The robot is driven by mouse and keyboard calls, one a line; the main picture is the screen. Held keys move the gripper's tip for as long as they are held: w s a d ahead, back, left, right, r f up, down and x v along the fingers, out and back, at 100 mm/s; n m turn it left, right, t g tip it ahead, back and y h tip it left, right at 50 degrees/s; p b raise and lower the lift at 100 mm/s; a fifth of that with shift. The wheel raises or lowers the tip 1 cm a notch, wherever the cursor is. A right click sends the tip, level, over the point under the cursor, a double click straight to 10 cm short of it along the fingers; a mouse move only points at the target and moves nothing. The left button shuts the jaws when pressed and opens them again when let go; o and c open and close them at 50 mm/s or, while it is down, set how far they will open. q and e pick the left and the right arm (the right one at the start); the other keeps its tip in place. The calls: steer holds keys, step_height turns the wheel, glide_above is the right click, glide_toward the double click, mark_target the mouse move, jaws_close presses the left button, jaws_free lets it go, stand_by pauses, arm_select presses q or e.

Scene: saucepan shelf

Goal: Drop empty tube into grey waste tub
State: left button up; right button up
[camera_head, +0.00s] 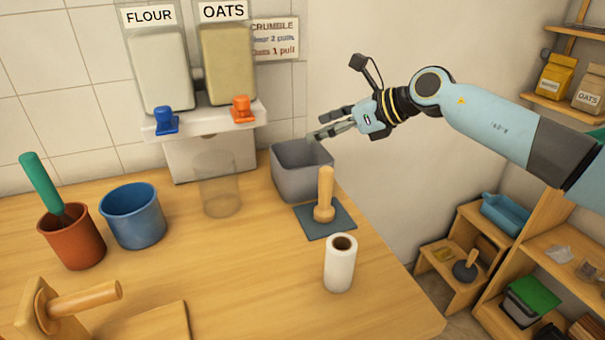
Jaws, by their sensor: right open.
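The grey waste tub (299,180) stands at the back right of the wooden counter. My right gripper (315,127) is open, with its fingers above the tub's rim and nothing seen between them. No bare empty tube shows in view. The bottom of the tub is hidden by its front wall, so I cannot tell whether anything lies there. A white paper roll (340,266) with a brown core stands upright near the counter's right edge. A wooden holder with a bare horizontal peg (87,299) is at the front left. My left gripper is not in view.
A wooden tamper (324,199) stands on a dark mat (338,226) before the tub. A clear beaker (219,192), blue pot (132,218) and red-brown pot (72,240) stand left. Flour (160,70) and oats (228,65) dispensers hang behind. The middle counter is clear.

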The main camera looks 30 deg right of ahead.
steer(key=v, duration=0.7)
steer(key=shift+s+r, duration=0.1)
